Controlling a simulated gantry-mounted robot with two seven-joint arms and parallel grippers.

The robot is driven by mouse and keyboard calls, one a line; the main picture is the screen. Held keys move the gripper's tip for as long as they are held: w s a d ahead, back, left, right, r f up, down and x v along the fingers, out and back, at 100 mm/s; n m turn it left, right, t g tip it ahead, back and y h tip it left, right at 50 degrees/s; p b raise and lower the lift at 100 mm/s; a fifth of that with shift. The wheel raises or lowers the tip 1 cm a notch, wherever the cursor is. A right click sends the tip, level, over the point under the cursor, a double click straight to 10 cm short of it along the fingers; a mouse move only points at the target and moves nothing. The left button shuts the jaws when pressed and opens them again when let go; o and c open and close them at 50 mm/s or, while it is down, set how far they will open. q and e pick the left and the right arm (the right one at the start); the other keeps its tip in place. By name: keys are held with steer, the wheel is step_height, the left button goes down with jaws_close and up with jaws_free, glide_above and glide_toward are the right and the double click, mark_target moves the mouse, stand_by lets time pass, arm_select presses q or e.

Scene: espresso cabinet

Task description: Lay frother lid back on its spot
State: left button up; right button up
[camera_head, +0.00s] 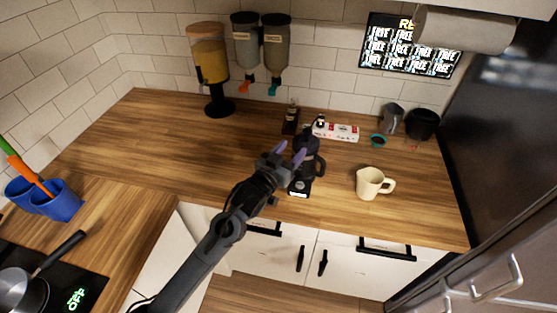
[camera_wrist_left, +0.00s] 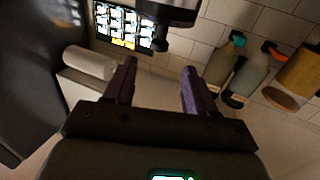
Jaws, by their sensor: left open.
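The black frother (camera_head: 312,162) stands on the wooden counter, on a base with a small lit display (camera_head: 298,193). A dark round part with a downward-hanging knob (camera_wrist_left: 161,42) shows at the top of the left wrist view, which is turned upside down; it looks like the frother lid on top of the frother. My left gripper (camera_head: 291,153) is open and empty, its purple fingers beside the frother's upper part. In the wrist view the knob lies beyond the gap between the fingertips (camera_wrist_left: 160,66). The fingers partly hide the frother in the head view. My right gripper is not in view.
A cream mug (camera_head: 370,184) stands to the right. Behind are a white power strip (camera_head: 343,132), a small teal item (camera_head: 378,140), a grey pitcher (camera_head: 391,119) and a black container (camera_head: 422,124). Dispensers (camera_head: 208,62) stand at the back.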

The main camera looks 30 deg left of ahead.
arm_select(q)
steer(key=s+d+f+g, duration=0.1)
steer(key=s+f+g, duration=0.4)
steer(key=s+f, duration=0.4)
steer(key=s+f+g+y, duration=0.1)
steer(key=s+f+g, duration=0.4)
steer(key=s+f, duration=0.4)
steer(key=s, duration=0.7)
steer(key=shift+s+d+f, duration=0.15)
steer(key=shift+s+d, duration=0.25)
steer(key=shift+o, duration=0.3)
steer(key=s+f+m+g, duration=0.1)
steer(key=s+g, duration=0.3)
steer(key=s, duration=0.9)
steer(key=shift+s+f, duration=0.15)
steer(key=shift+f, duration=0.2)
steer(key=shift+a, duration=0.1)
